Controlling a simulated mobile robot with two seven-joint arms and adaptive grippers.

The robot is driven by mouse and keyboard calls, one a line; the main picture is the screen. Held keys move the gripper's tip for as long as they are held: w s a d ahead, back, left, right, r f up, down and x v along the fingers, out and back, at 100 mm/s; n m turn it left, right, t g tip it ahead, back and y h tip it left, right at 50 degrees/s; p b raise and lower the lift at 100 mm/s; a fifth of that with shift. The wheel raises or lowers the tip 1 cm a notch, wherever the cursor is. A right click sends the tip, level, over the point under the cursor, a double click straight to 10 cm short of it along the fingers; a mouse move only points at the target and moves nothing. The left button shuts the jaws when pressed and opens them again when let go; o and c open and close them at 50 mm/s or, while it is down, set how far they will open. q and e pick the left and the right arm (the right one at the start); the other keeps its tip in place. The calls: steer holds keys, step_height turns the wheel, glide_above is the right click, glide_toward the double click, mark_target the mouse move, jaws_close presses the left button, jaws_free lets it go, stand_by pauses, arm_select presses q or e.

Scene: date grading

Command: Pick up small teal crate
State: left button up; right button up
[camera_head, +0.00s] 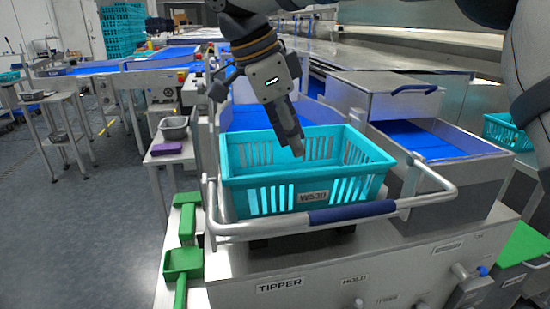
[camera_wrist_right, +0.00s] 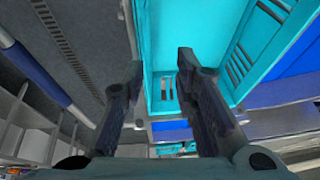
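The small teal crate (camera_head: 272,175), with slotted sides and a W530 label, sits upright in the tipper frame. My right gripper (camera_head: 297,148) points down over the crate's opening in the head view. Whether it touches the crate cannot be told there. In the right wrist view, the two fingers of the right gripper (camera_wrist_right: 156,75) are spread apart. A teal crate wall (camera_wrist_right: 163,45) shows in the gap between them and nothing is clamped. The crate's inside floor is partly hidden by its front wall. My left gripper is not in view.
A metal bar with a blue sleeve (camera_head: 352,212) runs across the crate's front. Green scoops (camera_head: 184,262) and a grey bin (camera_head: 174,128) lie to the left. A steel drawer box (camera_head: 400,95) stands behind right. Another teal crate (camera_head: 508,132) is at the far right.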

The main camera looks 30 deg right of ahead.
mark_target(320, 195)
steer(key=x, duration=0.3)
steer(key=s+x, duration=0.1)
steer(key=x, duration=0.3)
steer(key=s+d+x, duration=0.1)
steer(key=x, duration=0.3)
steer(key=shift+s+p, duration=0.2)
steer(key=shift+p, duration=0.1)
jaws_close()
